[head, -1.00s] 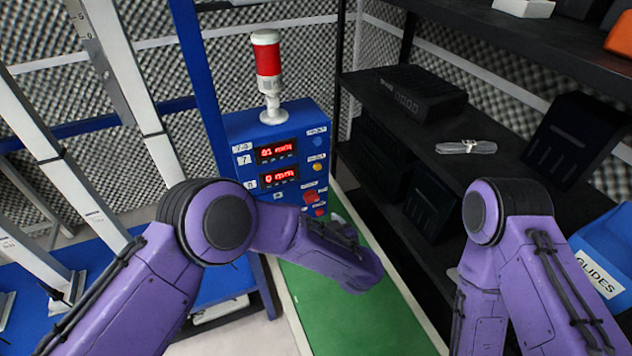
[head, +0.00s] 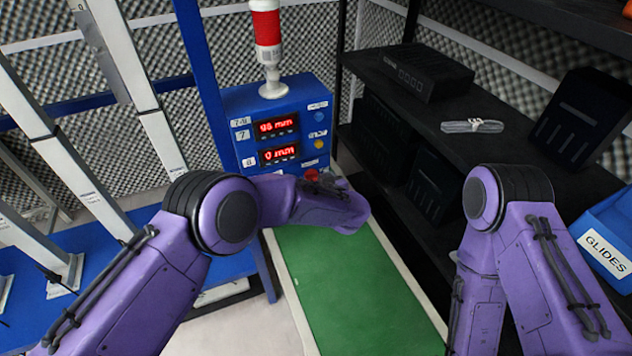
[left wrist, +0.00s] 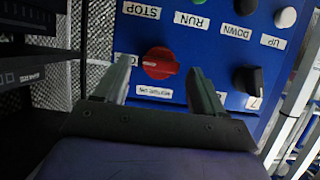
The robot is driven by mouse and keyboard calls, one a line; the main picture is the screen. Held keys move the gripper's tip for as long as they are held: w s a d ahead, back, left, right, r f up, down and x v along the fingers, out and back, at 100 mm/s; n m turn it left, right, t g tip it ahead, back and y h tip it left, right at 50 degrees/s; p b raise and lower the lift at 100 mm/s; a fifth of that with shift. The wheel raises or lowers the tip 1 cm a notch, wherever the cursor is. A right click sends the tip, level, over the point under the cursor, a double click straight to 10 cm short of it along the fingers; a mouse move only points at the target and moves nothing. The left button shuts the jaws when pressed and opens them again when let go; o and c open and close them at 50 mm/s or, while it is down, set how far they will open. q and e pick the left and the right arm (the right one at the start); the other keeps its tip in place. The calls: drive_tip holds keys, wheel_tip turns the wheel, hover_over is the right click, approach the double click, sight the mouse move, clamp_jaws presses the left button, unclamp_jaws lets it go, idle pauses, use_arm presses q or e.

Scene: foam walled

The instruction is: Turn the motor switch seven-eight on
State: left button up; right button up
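The blue control box (head: 235,105) stands at the back centre in the head view, with two red displays. In the left wrist view its panel (left wrist: 213,50) shows upside down. A red rotary knob (left wrist: 160,63) sits there above a white label too small to read surely. A black switch (left wrist: 248,80) by a "7" label is to its right. My left gripper (left wrist: 163,67) is open, its fingers on either side of the red knob in the picture; contact cannot be told. In the head view my left forearm hides the lower panel and the gripper. My right gripper is out of view.
A red and white signal lamp (head: 267,35) stands on the box. Black shelving (head: 380,150) with dark units (head: 414,72) is at the right, with a blue GLIDES bin (head: 605,240). A green strip (head: 340,290) lies below the box.

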use_arm(q)
drive_tip(key=c, duration=0.9)
drive_tip(key=shift+a, duration=0.1)
drive_tip(key=shift+c, duration=0.2)
